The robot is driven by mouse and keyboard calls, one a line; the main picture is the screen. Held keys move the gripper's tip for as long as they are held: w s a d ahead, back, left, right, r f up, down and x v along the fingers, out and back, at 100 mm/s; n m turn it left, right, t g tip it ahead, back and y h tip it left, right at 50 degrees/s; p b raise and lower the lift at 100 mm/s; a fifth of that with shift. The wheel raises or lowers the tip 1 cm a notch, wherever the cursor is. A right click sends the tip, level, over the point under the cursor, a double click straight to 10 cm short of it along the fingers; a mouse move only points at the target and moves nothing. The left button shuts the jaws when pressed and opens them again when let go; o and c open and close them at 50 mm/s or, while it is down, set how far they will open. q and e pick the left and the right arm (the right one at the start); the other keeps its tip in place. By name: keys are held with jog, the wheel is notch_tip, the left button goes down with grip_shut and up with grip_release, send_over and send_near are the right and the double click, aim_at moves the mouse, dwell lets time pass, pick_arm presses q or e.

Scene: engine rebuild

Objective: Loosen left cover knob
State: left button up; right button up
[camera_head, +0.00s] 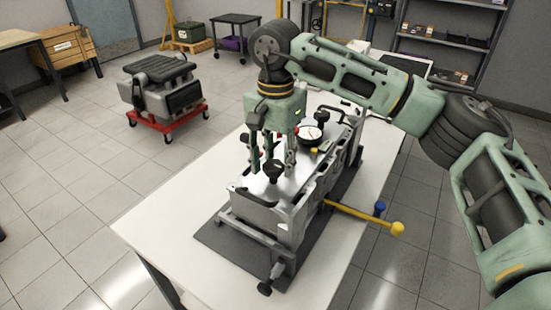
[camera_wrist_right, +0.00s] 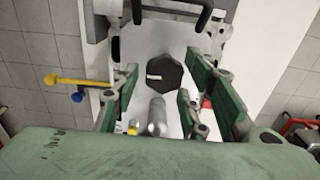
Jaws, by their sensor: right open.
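A black cover knob (camera_head: 273,170) stands on the near part of the grey metal cover (camera_head: 290,187) of the engine block. In the right wrist view the knob (camera_wrist_right: 161,76) is dark, many-sided and has a short white mark. My right gripper (camera_head: 273,168) points down over the cover with its green fingers spread. In the right wrist view the right gripper (camera_wrist_right: 164,88) is open, its fingers on either side of the knob with gaps between. My left gripper is not in view.
A round dial gauge (camera_head: 310,134) sits on the block behind the gripper. A yellow-ended bar (camera_head: 365,214) and a blue-ended one (camera_head: 380,207) stick out to the right. The white table (camera_head: 165,222) is clear at left. An engine on a red dolly (camera_head: 168,123) stands beyond.

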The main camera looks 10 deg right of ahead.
aim_at(276, 165)
jog(key=shift+r, duration=0.2)
notch_tip(276, 165, up, 12)
jog(key=shift+f, duration=0.2)
dwell(0.4)
